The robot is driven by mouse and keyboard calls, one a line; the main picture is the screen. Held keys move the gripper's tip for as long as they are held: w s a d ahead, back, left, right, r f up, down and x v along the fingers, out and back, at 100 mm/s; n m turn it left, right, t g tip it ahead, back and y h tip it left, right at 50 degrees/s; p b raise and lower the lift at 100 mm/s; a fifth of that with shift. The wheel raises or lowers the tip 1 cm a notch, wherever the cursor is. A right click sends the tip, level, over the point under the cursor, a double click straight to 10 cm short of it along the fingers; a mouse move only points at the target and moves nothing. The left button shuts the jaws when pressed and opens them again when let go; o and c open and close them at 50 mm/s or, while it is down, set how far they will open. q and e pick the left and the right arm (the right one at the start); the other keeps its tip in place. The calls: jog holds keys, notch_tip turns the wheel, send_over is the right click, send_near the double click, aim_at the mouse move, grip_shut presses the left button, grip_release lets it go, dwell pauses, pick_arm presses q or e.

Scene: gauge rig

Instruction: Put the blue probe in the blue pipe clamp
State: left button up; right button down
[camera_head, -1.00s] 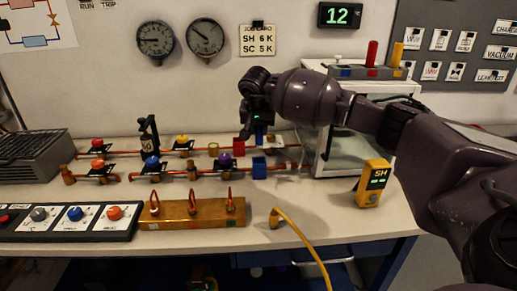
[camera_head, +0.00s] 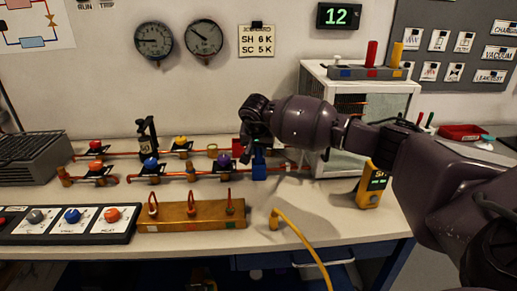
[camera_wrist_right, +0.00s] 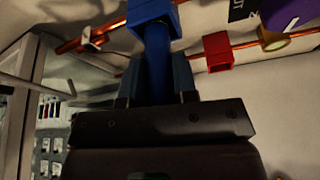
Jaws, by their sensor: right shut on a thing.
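My right gripper (camera_head: 257,142) points down over the front copper pipe, right above the blue pipe clamp (camera_head: 259,172). In the right wrist view the gripper (camera_wrist_right: 156,80) is shut on the blue probe (camera_wrist_right: 157,62), with one finger on each side of it. The far end of the probe meets the blue pipe clamp (camera_wrist_right: 152,10), which sits around the copper pipe. I cannot tell whether the probe is inside the clamp or only against it. In the head view the gripper mostly hides the probe. My left gripper is not in view.
A red clamp (camera_wrist_right: 218,50) is on the back pipe close by. A valve with a purple knob (camera_head: 224,160) stands just left of the blue clamp. A white glass-fronted case (camera_head: 345,150) and a yellow meter (camera_head: 371,185) stand to the right. A yellow hose (camera_head: 300,240) lies in front.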

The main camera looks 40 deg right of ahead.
jog(key=shift+f, duration=0.2)
jog(key=c, duration=0.9)
grip_release()
jog(key=shift+r, duration=0.1)
jog(key=shift+r, duration=0.45)
jog(key=p+v, duration=0.1)
jog(key=v, duration=1)
jog(key=shift+r+p, duration=0.2)
jog(key=shift+p, duration=0.15)
jog(key=shift+a, duration=0.1)
